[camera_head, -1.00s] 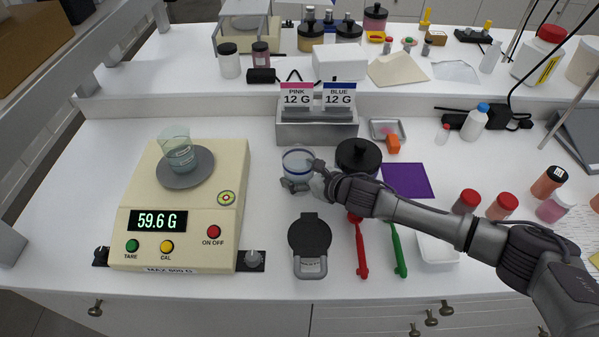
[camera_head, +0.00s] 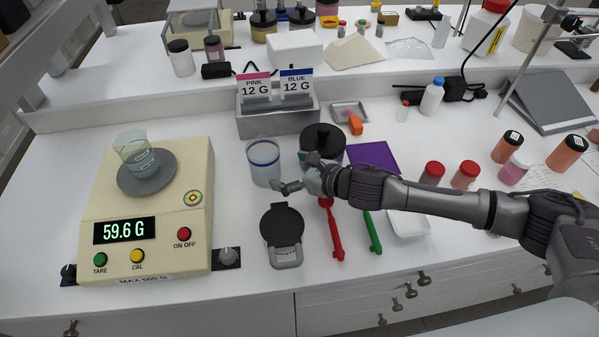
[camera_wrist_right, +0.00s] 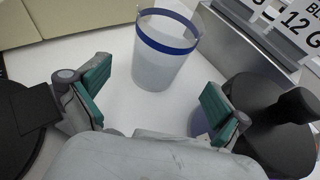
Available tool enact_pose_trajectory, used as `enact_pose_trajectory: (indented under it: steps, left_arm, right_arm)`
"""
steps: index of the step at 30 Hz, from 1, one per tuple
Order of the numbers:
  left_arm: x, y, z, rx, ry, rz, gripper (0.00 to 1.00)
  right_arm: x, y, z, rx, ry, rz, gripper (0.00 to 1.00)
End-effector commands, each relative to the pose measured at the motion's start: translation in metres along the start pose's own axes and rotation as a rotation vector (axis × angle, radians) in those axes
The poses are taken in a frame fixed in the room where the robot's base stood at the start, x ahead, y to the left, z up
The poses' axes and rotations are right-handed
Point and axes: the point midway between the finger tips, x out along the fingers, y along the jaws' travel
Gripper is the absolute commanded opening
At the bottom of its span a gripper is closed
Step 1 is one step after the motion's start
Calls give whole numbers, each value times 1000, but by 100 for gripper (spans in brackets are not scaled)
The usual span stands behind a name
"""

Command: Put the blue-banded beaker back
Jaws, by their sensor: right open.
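The blue-banded beaker (camera_head: 264,166) stands upright on the bench, below the grey card stand and left of a black-lidded jar. In the right wrist view the beaker (camera_wrist_right: 163,62) stands ahead of my fingers, apart from them, with its blue band near the rim. My right gripper (camera_head: 289,187) is beside the beaker on its lower right; its green-padded fingers (camera_wrist_right: 152,98) are spread and empty. A second beaker (camera_head: 139,157) with a greenish band stands on the scale pan (camera_head: 147,173), and the display reads 59.6 G. My left gripper is not in view.
The black-lidded jar (camera_head: 323,141) is close behind my right gripper. The card stand (camera_head: 277,120) holds PINK and BLUE 12 G cards. A black flip-lid item (camera_head: 283,233), a red spoon (camera_head: 334,235) and a green spoon (camera_head: 371,232) lie in front. Bench between scale and beaker is clear.

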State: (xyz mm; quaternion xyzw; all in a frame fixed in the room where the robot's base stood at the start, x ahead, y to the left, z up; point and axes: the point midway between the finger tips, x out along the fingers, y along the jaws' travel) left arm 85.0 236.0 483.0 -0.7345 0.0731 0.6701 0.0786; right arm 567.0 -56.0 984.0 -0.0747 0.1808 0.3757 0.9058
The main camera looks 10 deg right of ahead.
Motion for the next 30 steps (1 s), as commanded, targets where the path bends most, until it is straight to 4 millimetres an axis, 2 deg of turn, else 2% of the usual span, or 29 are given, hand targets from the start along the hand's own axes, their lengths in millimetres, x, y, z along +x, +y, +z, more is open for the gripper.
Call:
enact_pose_trajectory:
  steps: [3, 9, 30]
  left_arm:
    - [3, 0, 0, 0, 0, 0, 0]
    - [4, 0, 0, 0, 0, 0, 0]
    - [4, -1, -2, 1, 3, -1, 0]
  right_arm:
    - [-20, -1, -1, -2, 0, -1, 100]
    - [-37, 0, 0, -1, 0, 0, 100]
    - [-38, 0, 0, 0, 0, 0, 100]
